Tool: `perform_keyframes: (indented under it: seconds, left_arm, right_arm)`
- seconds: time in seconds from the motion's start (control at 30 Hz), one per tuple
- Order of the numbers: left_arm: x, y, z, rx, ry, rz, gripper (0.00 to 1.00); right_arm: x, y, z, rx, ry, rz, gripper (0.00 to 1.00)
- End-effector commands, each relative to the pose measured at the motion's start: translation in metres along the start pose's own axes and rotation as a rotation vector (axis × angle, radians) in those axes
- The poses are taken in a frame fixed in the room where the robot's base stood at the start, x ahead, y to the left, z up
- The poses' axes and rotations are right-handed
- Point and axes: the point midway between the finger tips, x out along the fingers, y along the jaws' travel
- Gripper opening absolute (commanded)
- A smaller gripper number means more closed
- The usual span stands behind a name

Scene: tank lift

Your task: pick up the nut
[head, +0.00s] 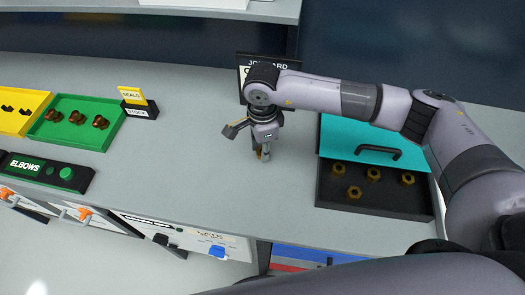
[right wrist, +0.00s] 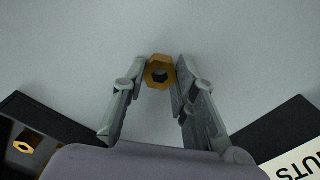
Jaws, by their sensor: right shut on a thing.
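A brass hex nut (right wrist: 160,71) sits between the fingertips of my right gripper (right wrist: 159,75), with a finger on each side of it. In the head view my right gripper (head: 263,151) points down over the grey counter, left of the nut tray. The held nut is mostly hidden there behind the fingers. I cannot tell whether it touches the counter. Other brass nuts (head: 373,173) lie in the dark tray (head: 375,208). My left gripper is not in view.
The tray has a turquoise lid or back panel (head: 345,133) with a black handle. A dark sign (head: 246,62) stands behind my right gripper. At left are a green tray (head: 98,137) of brown fittings, a yellow tray (head: 22,122) and a seals sign (head: 132,95). The counter's middle is clear.

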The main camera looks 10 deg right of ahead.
Motion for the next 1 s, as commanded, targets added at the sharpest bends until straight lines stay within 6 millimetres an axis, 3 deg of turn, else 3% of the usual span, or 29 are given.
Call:
perform_keyframes:
  seconds: [0.23,0.67,0.87,1.0]
  left_arm:
    - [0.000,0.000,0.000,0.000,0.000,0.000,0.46]
    - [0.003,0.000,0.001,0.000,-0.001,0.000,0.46]
    - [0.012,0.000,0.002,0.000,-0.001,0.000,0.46]
    - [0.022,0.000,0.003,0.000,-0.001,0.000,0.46]
  right_arm:
    - [0.000,0.000,0.000,0.000,0.000,0.000,0.01]
    - [-0.008,-0.001,0.000,0.000,-0.002,-0.002,0.00]
    - [-0.036,-0.002,0.000,-0.001,-0.001,-0.007,0.00]
    - [-0.072,-0.002,0.000,-0.002,-0.002,-0.009,0.00]
